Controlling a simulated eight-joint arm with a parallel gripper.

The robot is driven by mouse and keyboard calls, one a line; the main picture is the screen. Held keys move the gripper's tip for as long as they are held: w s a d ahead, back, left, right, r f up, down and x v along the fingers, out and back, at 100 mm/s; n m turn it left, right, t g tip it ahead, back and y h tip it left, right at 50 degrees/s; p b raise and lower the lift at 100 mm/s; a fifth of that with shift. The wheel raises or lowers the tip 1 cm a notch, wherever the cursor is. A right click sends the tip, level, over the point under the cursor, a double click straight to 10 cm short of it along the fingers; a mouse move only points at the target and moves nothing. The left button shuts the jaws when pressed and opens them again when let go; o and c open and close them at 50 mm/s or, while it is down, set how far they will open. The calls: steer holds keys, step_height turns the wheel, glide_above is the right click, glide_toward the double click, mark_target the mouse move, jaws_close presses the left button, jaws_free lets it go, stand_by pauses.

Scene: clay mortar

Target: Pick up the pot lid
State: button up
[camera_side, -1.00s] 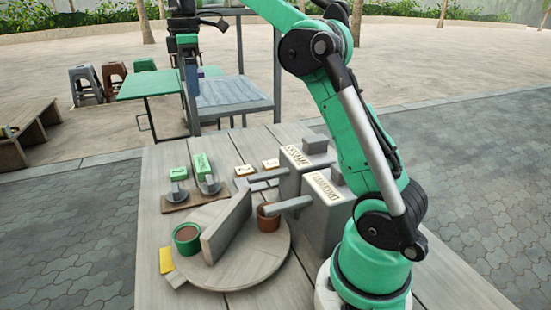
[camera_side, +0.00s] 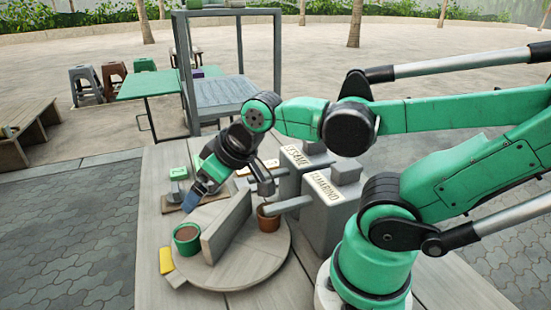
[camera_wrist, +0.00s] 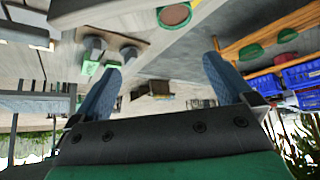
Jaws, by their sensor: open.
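No item is plainly a pot lid. Small green blocks with grey knobs (camera_side: 178,187) stand on a brown board (camera_side: 168,207) at the table's back left; one is mostly behind my gripper. The green pot (camera_side: 187,247) with brown contents and the red-brown pot (camera_side: 268,223) sit on a round wooden board (camera_side: 250,270). My gripper (camera_side: 194,200) has blue fingers and points down, left of the upright grey slab (camera_side: 228,228). In the wrist view my gripper (camera_wrist: 160,72) is open and empty, fingers wide apart; the knobbed blocks (camera_wrist: 92,46) show beyond the left finger.
Two grey boxes labelled SESAME (camera_side: 294,158) and TAMARIND (camera_side: 330,195) stand at right. A grey bar (camera_side: 288,206) reaches from the tamarind box over the red-brown pot. A yellow block (camera_side: 166,261) lies beside the round board.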

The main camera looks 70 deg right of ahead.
stand_by(0.4)
steer(key=w+d+f+n+g, duration=0.2)
steer(key=w+d+n, duration=0.1)
steer(key=w+d, duration=0.1)
steer(key=w+d+f+n+g, duration=0.2)
steer(key=w+d, duration=0.1)
steer(key=d, duration=0.2)
steer(key=w+d+f+n+g, duration=0.2)
steer(key=w+d+n+g, duration=0.1)
steer(key=w+d, duration=0.1)
steer(key=shift+w+d+n, duration=0.3)
steer(key=shift+w+d+f, duration=0.1)
steer(key=shift+d+f, duration=0.2)
steer(key=shift+f, duration=2.85)
steer(key=c, duration=1.3)
